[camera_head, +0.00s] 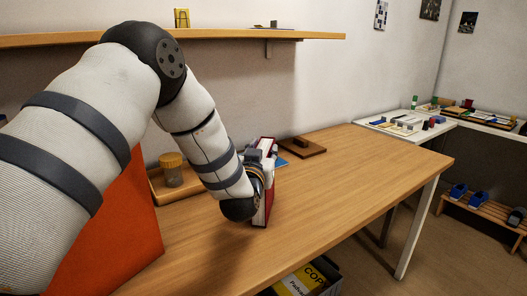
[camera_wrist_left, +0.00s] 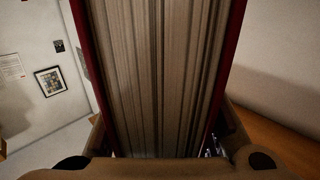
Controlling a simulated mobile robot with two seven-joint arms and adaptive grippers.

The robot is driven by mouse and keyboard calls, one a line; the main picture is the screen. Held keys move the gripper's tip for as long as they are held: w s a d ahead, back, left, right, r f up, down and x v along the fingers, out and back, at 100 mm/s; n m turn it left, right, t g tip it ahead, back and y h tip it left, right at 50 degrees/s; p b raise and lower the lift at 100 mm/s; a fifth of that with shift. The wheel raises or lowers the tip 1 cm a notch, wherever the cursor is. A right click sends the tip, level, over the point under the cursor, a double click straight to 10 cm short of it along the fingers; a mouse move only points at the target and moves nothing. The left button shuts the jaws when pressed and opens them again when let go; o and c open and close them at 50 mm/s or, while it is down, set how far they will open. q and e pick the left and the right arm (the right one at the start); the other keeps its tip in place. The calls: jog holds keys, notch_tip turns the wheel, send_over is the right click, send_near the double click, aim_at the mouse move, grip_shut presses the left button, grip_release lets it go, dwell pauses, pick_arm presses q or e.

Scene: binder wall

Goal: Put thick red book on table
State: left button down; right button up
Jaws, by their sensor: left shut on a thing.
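The thick red book (camera_head: 270,192) is upright at the middle of the wooden table (camera_head: 350,175). In the left wrist view the book (camera_wrist_left: 155,75) fills the middle, with its page edges facing the camera and red covers on both sides. My left gripper (camera_head: 258,175) is shut on the book, with a finger on each side of it. In the head view my left arm hides much of the gripper and part of the book. I cannot tell whether the book's lower edge touches the table top. My right gripper is not in view.
A wooden tray (camera_head: 158,190) with a jar (camera_head: 172,170) stands left of my forearm. An orange panel (camera_head: 118,235) is at the left. A shelf (camera_head: 220,37) hangs above. The table's right part is clear.

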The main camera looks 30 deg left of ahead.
pick_arm(q)
jog(key=c, duration=1.1)
grip_release()
jog(key=shift+s+d+r, duration=0.1)
jog(key=shift+s+r, duration=0.1)
jog(key=shift+p+v, duration=0.65)
jog(key=shift+v, duration=5.15)
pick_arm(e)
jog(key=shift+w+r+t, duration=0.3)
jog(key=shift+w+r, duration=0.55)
pick_arm(q)
jog(key=shift+f, duration=0.15)
